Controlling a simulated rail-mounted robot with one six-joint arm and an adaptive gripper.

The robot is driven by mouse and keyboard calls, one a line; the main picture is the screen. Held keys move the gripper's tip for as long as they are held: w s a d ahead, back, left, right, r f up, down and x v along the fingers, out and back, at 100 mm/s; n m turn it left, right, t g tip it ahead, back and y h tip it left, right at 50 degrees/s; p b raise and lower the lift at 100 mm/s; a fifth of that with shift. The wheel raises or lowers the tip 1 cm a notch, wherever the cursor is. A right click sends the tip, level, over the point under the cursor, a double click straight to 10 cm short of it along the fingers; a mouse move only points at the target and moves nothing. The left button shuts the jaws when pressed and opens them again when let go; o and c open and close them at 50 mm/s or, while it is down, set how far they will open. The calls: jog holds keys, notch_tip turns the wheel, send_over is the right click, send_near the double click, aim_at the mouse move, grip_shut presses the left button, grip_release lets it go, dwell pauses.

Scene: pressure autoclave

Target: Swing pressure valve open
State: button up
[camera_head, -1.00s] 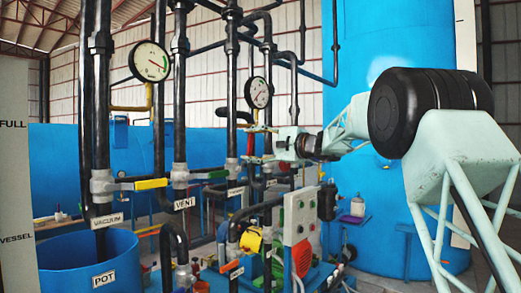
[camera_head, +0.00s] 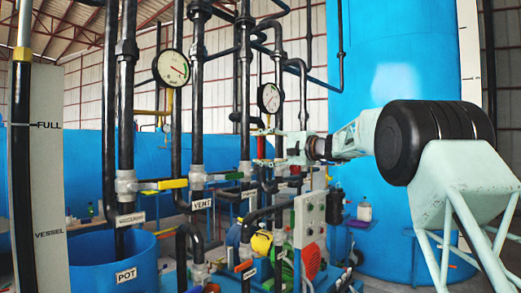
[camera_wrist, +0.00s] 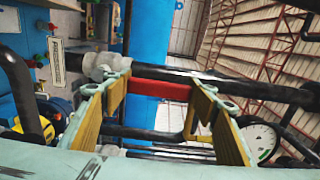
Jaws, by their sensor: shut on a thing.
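The pressure valve has a red handle, seen in the wrist view (camera_wrist: 160,89) running crosswise between my fingers. My gripper (camera_wrist: 163,82) is shut on the red handle, one yellow-padded finger on each side. In the head view my gripper (camera_head: 284,150) reaches in from the right beside the pipes. The valve body there (camera_head: 246,171) is to its left, above a small label. The fingertips and their contact with the handle are hard to make out in the head view.
Vertical black pipes (camera_head: 197,120) stand left of my gripper. A vacuum valve's yellow handle (camera_head: 172,184) and a green handle (camera_head: 234,175) stick out nearby. Two round gauges (camera_head: 173,68) hang among the pipes. A grey control box (camera_head: 310,220) stands below my gripper.

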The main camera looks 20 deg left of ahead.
jog(key=o, duration=0.9)
jog(key=shift+a, duration=0.1)
jog(key=shift+s+d, duration=0.1)
jog(key=shift+d, duration=0.1)
jog(key=shift+v, duration=5.85)
jog(key=shift+s, duration=0.1)
jog(key=s+d+f+n+h, duration=0.1)
jog(key=s+d+f+h, duration=0.4)
jog(key=s+d+f, duration=0.5)
jog(key=s+d+f+n+g+h, duration=0.1)
jog(key=s+d+f+h, duration=0.5)
jog(key=s+d, duration=1.6)
jog(key=s+d+f+n+h, duration=0.1)
jog(key=s+d+f+h, duration=0.5)
jog(key=s+d+f, duration=1)
jog(key=shift+s+n+g, duration=0.4)
jog(key=shift+s, duration=10.7)
